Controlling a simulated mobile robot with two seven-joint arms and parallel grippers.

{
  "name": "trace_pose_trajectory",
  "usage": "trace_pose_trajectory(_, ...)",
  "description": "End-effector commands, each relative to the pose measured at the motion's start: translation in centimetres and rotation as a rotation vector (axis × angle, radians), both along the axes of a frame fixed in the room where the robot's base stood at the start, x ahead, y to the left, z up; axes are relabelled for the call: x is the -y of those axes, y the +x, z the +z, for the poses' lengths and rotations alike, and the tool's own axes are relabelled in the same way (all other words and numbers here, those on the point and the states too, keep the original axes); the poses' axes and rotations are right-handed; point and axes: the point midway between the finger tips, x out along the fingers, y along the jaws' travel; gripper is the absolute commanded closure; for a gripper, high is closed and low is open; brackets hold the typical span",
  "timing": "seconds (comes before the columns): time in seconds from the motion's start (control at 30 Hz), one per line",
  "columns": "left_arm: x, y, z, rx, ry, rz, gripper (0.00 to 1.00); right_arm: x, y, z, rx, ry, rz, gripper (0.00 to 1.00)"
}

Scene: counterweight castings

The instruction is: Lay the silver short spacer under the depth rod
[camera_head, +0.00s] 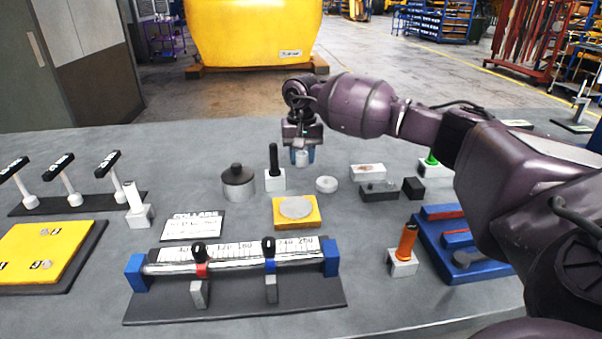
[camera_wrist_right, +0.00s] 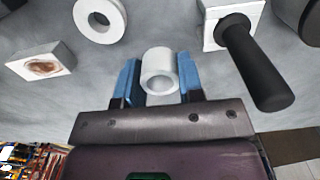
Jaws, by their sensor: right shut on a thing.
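My right gripper (camera_head: 302,155) is shut on a short silver tube, the spacer (camera_head: 302,160), above the back half of the table. In the right wrist view the spacer (camera_wrist_right: 159,72) sits between the two blue fingers, its open bore showing. No part is plainly marked as the depth rod. One upright black rod (camera_head: 274,158) stands in a white block (camera_head: 274,183), left of the gripper; the rod also shows in the right wrist view (camera_wrist_right: 258,65). A gauge with a scale (camera_head: 235,250) and red and blue sliders lies at the front. My left gripper is out of view.
A pale ring (camera_head: 327,184) lies near the gripper, and a yellow plate with a grey disc (camera_head: 296,207) lies in front. A lidded grey cylinder (camera_head: 238,184) stands left. An orange-handled piece (camera_head: 406,242) and a blue tray (camera_head: 428,238) are at the right.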

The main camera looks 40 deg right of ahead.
Motion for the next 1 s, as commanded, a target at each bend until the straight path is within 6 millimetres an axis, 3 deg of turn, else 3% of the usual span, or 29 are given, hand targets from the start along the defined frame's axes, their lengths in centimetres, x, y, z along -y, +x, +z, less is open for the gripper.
trace_pose_trajectory(0.27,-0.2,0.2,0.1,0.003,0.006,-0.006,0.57,0.0,0.0,-1.7,0.001,-0.001,0.0,0.91)
trace_pose_trajectory(0.5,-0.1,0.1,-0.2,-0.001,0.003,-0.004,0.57,0.0,0.0,-4.9,-0.001,0.001,0.0,0.91)
trace_pose_trajectory(0.97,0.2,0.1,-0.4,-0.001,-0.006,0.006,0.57,0.0,0.0,-5.6,0.001,-0.001,0.0,0.91)
trace_pose_trajectory(1.0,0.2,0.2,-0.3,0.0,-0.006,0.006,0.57,0.0,0.0,-5.5,0.001,0.0,0.0,0.59)
